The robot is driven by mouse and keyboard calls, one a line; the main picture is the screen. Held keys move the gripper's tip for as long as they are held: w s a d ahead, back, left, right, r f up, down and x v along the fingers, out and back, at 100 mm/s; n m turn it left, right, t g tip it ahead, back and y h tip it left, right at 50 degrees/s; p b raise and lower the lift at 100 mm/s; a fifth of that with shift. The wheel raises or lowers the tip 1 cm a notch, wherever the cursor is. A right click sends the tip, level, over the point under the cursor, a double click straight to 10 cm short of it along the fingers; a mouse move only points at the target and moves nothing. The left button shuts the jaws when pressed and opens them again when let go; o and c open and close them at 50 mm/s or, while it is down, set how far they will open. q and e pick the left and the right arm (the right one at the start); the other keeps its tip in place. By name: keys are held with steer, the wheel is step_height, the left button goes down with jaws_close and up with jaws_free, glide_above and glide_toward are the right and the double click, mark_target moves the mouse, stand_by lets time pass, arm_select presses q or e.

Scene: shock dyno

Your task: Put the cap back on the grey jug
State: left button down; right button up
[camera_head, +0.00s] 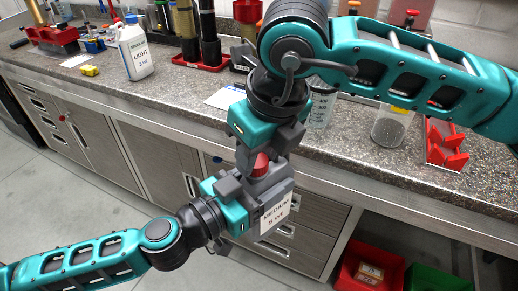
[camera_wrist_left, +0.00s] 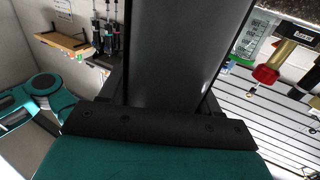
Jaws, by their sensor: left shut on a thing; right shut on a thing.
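The grey jug (camera_head: 272,208), labelled MEDIUM 5 wt, is held in front of the counter by my left gripper (camera_head: 232,192), which is shut on it from the left. Its dark side (camera_wrist_left: 185,55) fills the middle of the left wrist view. The red cap (camera_head: 260,166) is at the top of the jug, between the fingers of my right gripper (camera_head: 257,160), which reaches down from above and is shut on it. The fingers hide the jug's mouth, so I cannot tell whether the cap touches or sits on the neck.
The counter (camera_head: 160,100) behind carries a white jug (camera_head: 135,52) labelled LIGHT, a clear beaker (camera_head: 391,125) and a red stand (camera_head: 444,145). Below right are a red bin (camera_head: 350,268) and a green bin (camera_head: 430,280). Cabinet drawers stand close behind the jug.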

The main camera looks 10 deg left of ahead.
steer(key=m, duration=0.3)
steer(key=m+t+h, duration=0.1)
steer(key=m, duration=0.3)
steer(key=shift+s+a+h, duration=0.1)
steer(key=shift+a+h, duration=0.1)
steer(key=shift+h, duration=0.1)
steer(key=m, duration=0.3)
steer(key=m+h, duration=0.1)
steer(key=m, duration=0.2)
steer(key=shift+a+h, duration=0.15)
steer(key=shift+h, duration=0.15)
steer(key=m, duration=0.3)
steer(key=m+h, duration=0.1)
steer(key=m, duration=0.2)
steer(key=shift+a+g+h, duration=0.1)
steer(key=shift+g+h, duration=0.2)
steer(key=shift+g, duration=0.1)
steer(key=m+g, duration=0.1)
steer(key=m, duration=0.3)
steer(key=shift+w+h, duration=0.2)
steer(key=shift+h, duration=0.1)
steer(key=m, duration=0.3)
steer(key=shift+w+m+g, duration=0.1)
steer(key=shift+m+g, duration=0.3)
steer(key=o, duration=1)
